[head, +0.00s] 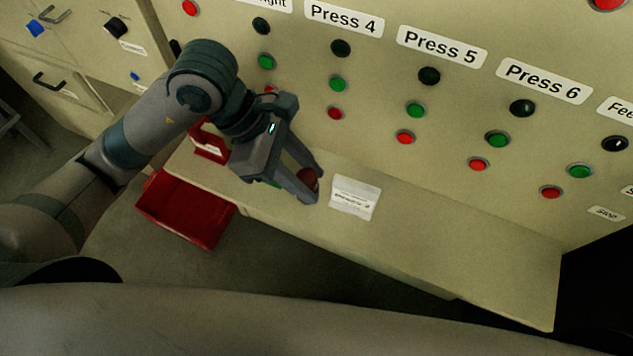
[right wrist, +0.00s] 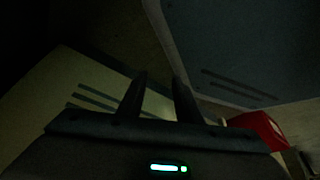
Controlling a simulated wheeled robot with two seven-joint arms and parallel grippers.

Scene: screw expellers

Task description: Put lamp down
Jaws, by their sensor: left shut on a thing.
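My left gripper (head: 312,188) is shut on a small dark red lamp (head: 308,179) in the head view. The fingers partly hide the lamp. It is held over the pale ledge (head: 450,260) below the control panel, just left of a white labelled box. I cannot tell whether the lamp touches the ledge. My right gripper (right wrist: 160,78) shows only in the dark right wrist view, with its two fingers apart and nothing visible between them.
The white labelled box (head: 355,197) and a red holder (head: 208,143) are on the ledge. A red bin (head: 185,210) is below its left end. The panel (head: 380,60) carries rows of black, green and red buttons. The ledge's right part is clear.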

